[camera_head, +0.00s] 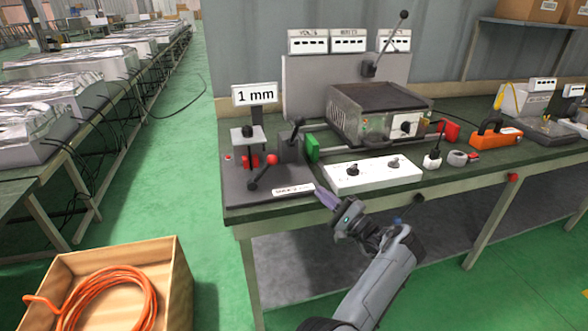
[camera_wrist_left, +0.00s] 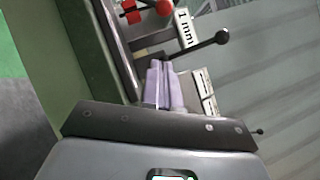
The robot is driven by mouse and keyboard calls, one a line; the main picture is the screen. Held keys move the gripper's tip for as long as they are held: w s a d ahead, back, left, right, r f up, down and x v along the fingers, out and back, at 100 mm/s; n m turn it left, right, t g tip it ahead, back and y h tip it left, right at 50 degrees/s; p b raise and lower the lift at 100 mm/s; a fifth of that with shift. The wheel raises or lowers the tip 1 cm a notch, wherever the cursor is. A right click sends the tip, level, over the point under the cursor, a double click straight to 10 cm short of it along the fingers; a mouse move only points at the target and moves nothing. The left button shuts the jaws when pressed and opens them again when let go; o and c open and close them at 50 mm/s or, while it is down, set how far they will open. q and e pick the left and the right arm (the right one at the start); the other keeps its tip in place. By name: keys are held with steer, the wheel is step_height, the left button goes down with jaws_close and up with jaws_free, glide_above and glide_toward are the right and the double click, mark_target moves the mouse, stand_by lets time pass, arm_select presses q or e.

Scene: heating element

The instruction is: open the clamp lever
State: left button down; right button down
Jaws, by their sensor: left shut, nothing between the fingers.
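A dark grey clamp fixture (camera_head: 236,190) stands at the table's left end. I cannot tell which is the clamp lever. A ball-knobbed black lever (camera_wrist_left: 222,37) shows just beyond my fingers in the left wrist view. My left gripper (camera_head: 322,194) is shut and empty at the table's front edge, right of the fixture. Its pale purple fingers (camera_wrist_left: 163,66) lie together. My right gripper is out of view.
A "1 mm" sign (camera_head: 254,93) rises behind the fixture. A box of orange cable (camera_head: 160,262) sits on the floor at left.

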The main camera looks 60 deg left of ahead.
mark_target(265, 168)
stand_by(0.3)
arm_select(q)
steer(key=b+x, duration=0.1)
steer(key=x, duration=0.9)
steer(key=shift+f, duration=0.15)
steer(key=shift+s+a+r, duration=0.45)
steer(key=shift+s+r, duration=0.05)
steer(key=shift+s, duration=0.15)
steer(key=shift+s+a+r+b, duration=0.15)
steer(key=shift+s+r+b, duration=0.1)
steer(key=shift+s, duration=0.15)
steer(key=shift+s+a+r+b, duration=0.1)
steer(key=shift+s+r+b, duration=0.05)
steer(key=shift+s+b, duration=0.15)
steer(key=shift+s+a+r, duration=0.2)
